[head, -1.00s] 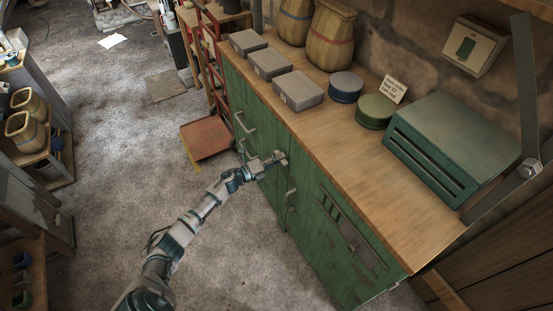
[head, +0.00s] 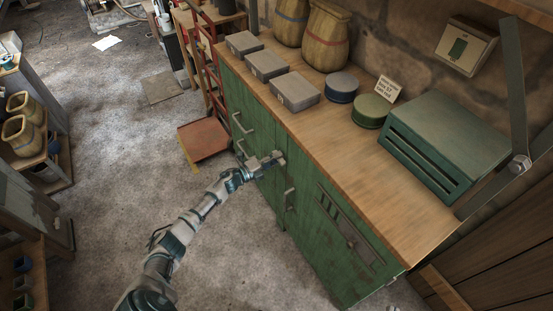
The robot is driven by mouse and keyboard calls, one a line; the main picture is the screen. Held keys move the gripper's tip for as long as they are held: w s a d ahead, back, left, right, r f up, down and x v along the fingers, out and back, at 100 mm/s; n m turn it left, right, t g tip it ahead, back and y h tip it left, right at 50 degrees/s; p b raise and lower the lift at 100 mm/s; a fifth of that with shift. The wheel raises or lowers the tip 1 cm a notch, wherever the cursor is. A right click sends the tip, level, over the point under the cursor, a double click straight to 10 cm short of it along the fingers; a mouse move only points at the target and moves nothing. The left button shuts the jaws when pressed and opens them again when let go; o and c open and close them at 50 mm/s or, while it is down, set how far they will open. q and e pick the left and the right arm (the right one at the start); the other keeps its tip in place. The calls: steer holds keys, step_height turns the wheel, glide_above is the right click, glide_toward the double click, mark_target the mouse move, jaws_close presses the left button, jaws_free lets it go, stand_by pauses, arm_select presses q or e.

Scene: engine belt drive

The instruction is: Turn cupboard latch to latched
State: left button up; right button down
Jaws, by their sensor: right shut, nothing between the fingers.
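The green cupboard (head: 311,223) stands under a wooden worktop, with its doors facing left. A metal door handle (head: 242,122) is on its far part and another handle (head: 290,200) is on its nearer part. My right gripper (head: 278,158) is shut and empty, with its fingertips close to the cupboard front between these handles. I cannot tell if it touches the front. I cannot make out the latch clearly; the gripper may hide it. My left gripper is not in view.
The worktop (head: 330,150) holds grey boxes (head: 294,94), round tins (head: 371,110), sacks and a green slotted case (head: 447,142). A red hand truck (head: 203,138) stands beyond the cupboard. Shelves line the left edge. The floor between is clear.

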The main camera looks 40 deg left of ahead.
arm_select(q)
steer(key=o, duration=0.3)
steer(key=shift+s+f, duration=0.1)
steer(key=shift+f, duration=0.05)
steer(key=shift+o, duration=0.2)
steer(key=shift+a, duration=0.1)
steer(key=v, duration=1.2)
steer(key=shift+f, duration=0.15)
